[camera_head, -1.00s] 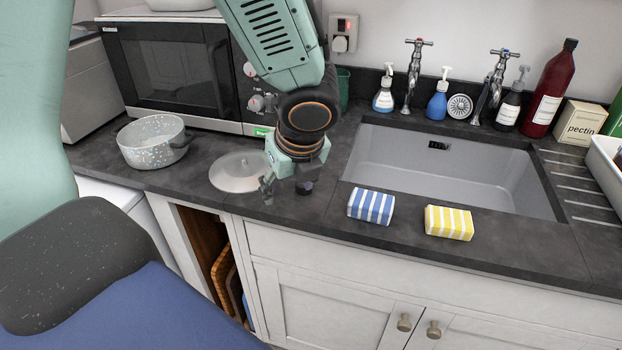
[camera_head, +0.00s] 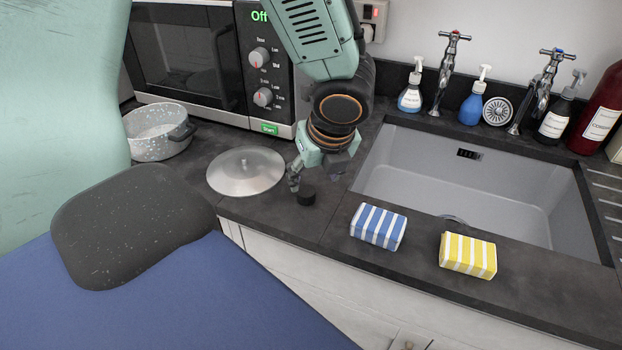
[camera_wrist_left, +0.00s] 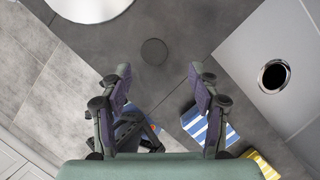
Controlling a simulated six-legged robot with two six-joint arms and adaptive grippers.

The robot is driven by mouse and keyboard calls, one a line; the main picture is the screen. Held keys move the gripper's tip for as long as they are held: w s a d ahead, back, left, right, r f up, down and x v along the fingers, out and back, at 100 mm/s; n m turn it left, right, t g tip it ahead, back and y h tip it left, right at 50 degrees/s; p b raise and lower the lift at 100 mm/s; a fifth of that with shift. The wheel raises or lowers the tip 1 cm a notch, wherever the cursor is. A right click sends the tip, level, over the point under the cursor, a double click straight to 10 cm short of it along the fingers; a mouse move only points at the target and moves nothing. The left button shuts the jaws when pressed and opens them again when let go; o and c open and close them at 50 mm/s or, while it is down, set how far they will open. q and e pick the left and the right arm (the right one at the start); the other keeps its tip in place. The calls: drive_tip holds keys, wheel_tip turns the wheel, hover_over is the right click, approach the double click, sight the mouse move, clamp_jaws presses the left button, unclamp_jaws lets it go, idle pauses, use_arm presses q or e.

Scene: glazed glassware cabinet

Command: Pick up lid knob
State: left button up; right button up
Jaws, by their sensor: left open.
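The small black lid knob (camera_head: 306,195) lies on the dark worktop near its front edge. It is apart from the round lid (camera_head: 245,185), which lies flat to its left. In the left wrist view the knob (camera_wrist_left: 154,52) is a dark disc on the grey surface, just beyond the gap between the fingertips. My left gripper (camera_head: 316,177) is open and empty, close above the knob. In the wrist view both fingers of the left gripper (camera_wrist_left: 160,75) are spread, with nothing between them. My right gripper is not in view.
A blue-striped box (camera_head: 378,226) and a yellow-striped box (camera_head: 467,255) lie right of the knob, in front of the sink (camera_head: 470,185). A speckled pot (camera_head: 155,135) stands at left by the microwave (camera_head: 185,60). Taps and bottles line the back.

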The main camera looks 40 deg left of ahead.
sight(307, 191)
use_arm(q)
drive_tip(key=shift+s+a+f, duration=0.2)
drive_tip(key=shift+s+f, duration=0.1)
drive_tip(key=shift+f, duration=0.2)
drive_tip(key=b+x, duration=0.1)
drive_tip(key=x, duration=0.2)
drive_tip(key=b+x, duration=0.1)
drive_tip(key=x, duration=0.1)
drive_tip(key=shift+w+a+r+b, duration=0.15)
drive_tip(key=shift+a+b, duration=0.1)
drive_tip(key=shift+b, duration=0.05)
drive_tip(key=shift+s+d+r, duration=0.1)
drive_tip(key=shift+s+r, duration=0.1)
drive_tip(key=shift+s, duration=0.05)
drive_tip(key=shift+c, duration=0.3)
drive_tip(key=shift+w+f, duration=0.1)
drive_tip(key=shift+w, duration=0.1)
drive_tip(key=c, duration=0.5)
drive_tip(key=shift+c, duration=1.4)
drive_tip(key=shift+s, duration=0.15)
drive_tip(key=shift+c, duration=0.2)
